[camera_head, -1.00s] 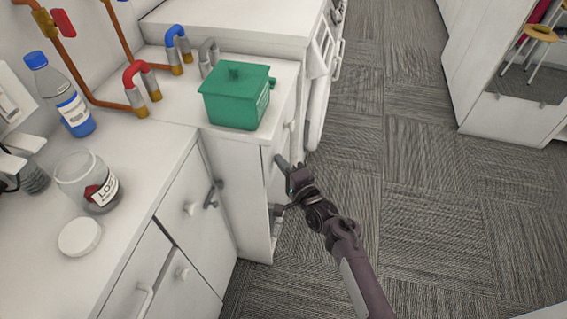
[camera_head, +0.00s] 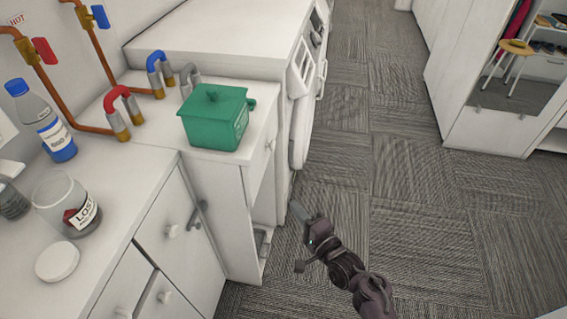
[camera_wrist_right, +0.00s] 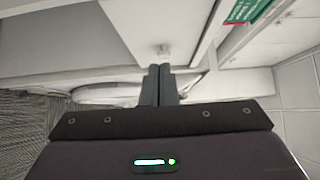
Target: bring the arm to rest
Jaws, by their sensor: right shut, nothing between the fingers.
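My right gripper (camera_head: 299,228) is low over the carpet in the head view, beside the narrow white cabinet (camera_head: 232,215) and apart from it. Its fingers are shut and empty; in the right wrist view the two dark fingers (camera_wrist_right: 158,84) lie side by side. My right arm comes in from the lower right. My left gripper is not in the head view.
A green lidded box (camera_head: 213,118) stands on the narrow cabinet. A white washing machine (camera_head: 235,35) is behind it. The left counter holds a glass jar (camera_head: 66,205), a white lid (camera_head: 57,262) and a bottle (camera_head: 42,121). The carpet (camera_head: 440,220) at right is free.

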